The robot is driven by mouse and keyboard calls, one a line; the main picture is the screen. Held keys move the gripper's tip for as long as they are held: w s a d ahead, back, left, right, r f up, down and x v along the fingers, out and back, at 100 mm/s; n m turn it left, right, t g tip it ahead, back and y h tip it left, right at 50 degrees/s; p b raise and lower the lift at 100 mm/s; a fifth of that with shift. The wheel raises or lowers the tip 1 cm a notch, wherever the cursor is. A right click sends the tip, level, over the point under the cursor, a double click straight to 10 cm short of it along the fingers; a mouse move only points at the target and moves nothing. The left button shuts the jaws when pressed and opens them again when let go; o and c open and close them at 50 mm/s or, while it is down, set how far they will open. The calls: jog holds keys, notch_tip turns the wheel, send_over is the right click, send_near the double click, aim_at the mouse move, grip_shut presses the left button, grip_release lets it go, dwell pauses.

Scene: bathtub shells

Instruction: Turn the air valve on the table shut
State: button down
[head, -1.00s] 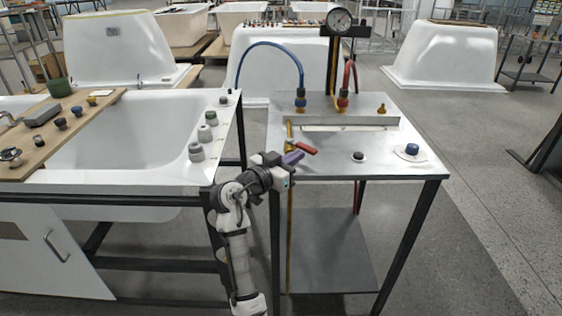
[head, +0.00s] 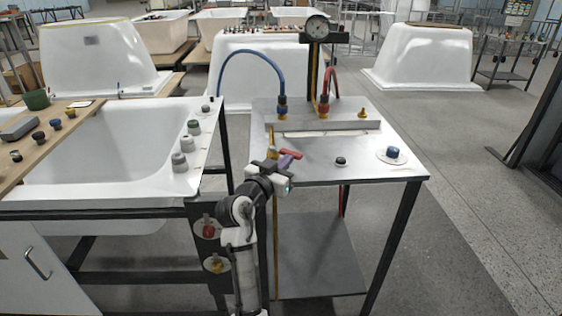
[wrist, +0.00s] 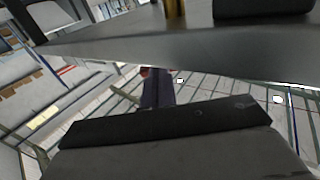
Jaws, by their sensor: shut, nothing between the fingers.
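The air valve is a brass fitting (head: 273,153) on a vertical brass pipe at the left front of the metal table (head: 325,165). Its red lever (head: 292,154) points right, across the pipe. My gripper (head: 288,161) is shut and empty, its purple fingers at the near side of the lever. I cannot tell whether they touch it. In the wrist view the fingers (wrist: 158,88) reach towards the table edge (wrist: 190,50), with a small patch of red beside their tips; most of the valve is hidden there.
Blue (head: 250,58) and red (head: 331,82) hoses and a gauge (head: 317,28) stand behind. A white tub (head: 110,145) is left of the table. Floor on the right is clear.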

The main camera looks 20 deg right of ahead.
aim_at(296, 158)
jog(key=shift+d+r+n+t+y+p, duration=0.1)
jog(key=shift+d+n+t+y+p, duration=0.6)
jog(key=shift+d+n+t+y, duration=0.35)
jog(key=shift+w+n+t+y, duration=0.25)
jog(key=shift+t+y, duration=0.1)
jog(key=shift+y, duration=0.1)
jog(key=shift+w+d, duration=0.3)
jog(key=shift+d, duration=0.2)
jog(key=shift+w+d, duration=0.25)
jog(key=shift+d, duration=0.2)
jog(key=shift+w+d, duration=0.1)
jog(key=shift+d, duration=0.05)
